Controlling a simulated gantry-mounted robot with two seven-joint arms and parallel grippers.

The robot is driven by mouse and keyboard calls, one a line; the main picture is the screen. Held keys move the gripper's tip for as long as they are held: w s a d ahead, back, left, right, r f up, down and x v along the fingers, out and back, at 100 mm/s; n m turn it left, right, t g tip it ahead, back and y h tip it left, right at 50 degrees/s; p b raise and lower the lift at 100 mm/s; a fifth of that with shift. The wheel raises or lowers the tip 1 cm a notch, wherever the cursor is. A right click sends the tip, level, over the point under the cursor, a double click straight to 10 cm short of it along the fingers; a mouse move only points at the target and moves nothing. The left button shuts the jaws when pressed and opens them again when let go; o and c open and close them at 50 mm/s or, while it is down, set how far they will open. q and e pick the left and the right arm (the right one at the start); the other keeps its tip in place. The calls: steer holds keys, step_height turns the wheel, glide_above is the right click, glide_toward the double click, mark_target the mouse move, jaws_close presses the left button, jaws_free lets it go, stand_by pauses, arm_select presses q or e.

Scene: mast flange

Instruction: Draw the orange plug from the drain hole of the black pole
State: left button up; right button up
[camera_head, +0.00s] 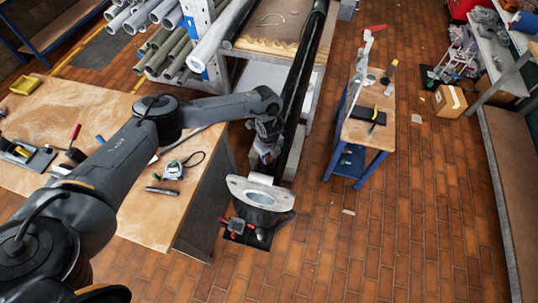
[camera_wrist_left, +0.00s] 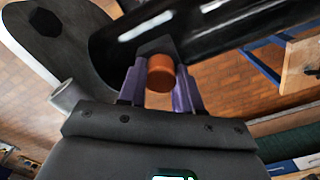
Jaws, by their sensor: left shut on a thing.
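The black pole (camera_head: 298,88) slopes down through the middle of the head view to a pale flange plate (camera_head: 262,193) at its lower end. My left gripper (camera_head: 267,157) is beside the pole, just above the flange. In the left wrist view its two purple fingers are shut on the orange plug (camera_wrist_left: 160,74), one on each side. The plug's round end faces the camera. The pole (camera_wrist_left: 215,28) lies right behind it. I cannot tell whether the plug's far end is inside the drain hole, as it is hidden. My right gripper is not in view.
A wooden workbench (camera_head: 90,108) with tools stands at the left. A small blue-legged table (camera_head: 372,128) stands right of the pole. A pipe rack (camera_head: 190,50) is at the back left. The brick floor (camera_head: 400,230) at the right is mostly clear.

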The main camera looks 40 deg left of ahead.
arm_select(q)
steer(key=shift+r, duration=0.2)
steer(key=shift+c, duration=0.3)
steer(key=shift+r+p, duration=2.3)
steer(key=shift+r, duration=0.05)
